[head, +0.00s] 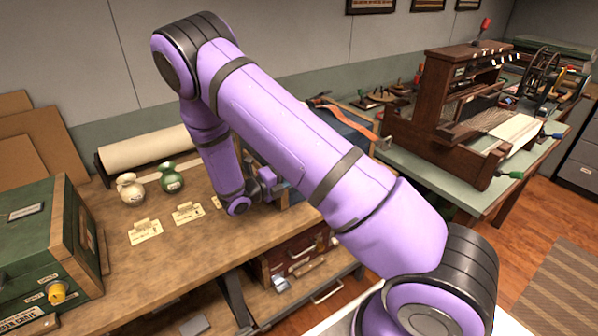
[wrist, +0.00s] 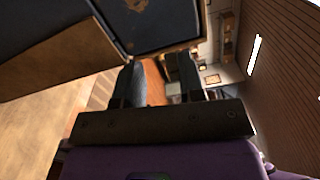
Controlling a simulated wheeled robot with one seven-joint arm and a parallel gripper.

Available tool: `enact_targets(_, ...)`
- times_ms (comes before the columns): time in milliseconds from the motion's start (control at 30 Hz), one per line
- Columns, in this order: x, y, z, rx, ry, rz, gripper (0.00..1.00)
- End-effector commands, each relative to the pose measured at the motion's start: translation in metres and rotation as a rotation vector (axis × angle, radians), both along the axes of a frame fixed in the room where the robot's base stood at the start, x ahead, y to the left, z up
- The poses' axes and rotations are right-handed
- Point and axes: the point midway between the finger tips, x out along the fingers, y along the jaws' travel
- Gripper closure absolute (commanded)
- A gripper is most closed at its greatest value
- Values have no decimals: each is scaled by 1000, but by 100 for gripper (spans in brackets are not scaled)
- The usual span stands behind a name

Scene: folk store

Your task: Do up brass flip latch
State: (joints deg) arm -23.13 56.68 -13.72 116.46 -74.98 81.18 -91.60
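A dark blue case (head: 345,128) stands on the wooden workbench, mostly hidden behind my purple arm. My gripper (head: 268,182) is low beside the case's left side in the head view. In the wrist view a dark blue panel (wrist: 160,30) with a worn golden mark fills the top, close to the fingertips. I cannot make out a brass latch for certain in either view. The two dark fingers of my gripper (wrist: 160,82) stand apart, with floor and room showing between them and nothing held. I cannot tell whether a fingertip touches the panel.
A loom (head: 450,120) stands on a green-topped table at right. The bench front is clear.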

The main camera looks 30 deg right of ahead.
Motion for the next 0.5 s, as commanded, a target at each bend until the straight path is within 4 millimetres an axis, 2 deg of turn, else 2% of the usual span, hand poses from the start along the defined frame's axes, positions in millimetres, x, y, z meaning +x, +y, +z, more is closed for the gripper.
enact_targets(33, 0, 11, 0, 1, 0, 3, 64)
enact_targets(200, -1, 40, 0, 0, -1, 3, 64)
enact_targets(333, -1, 54, 0, 0, -2, 2, 64)
enact_targets(500, -2, 63, 0, -1, -1, 0, 64)
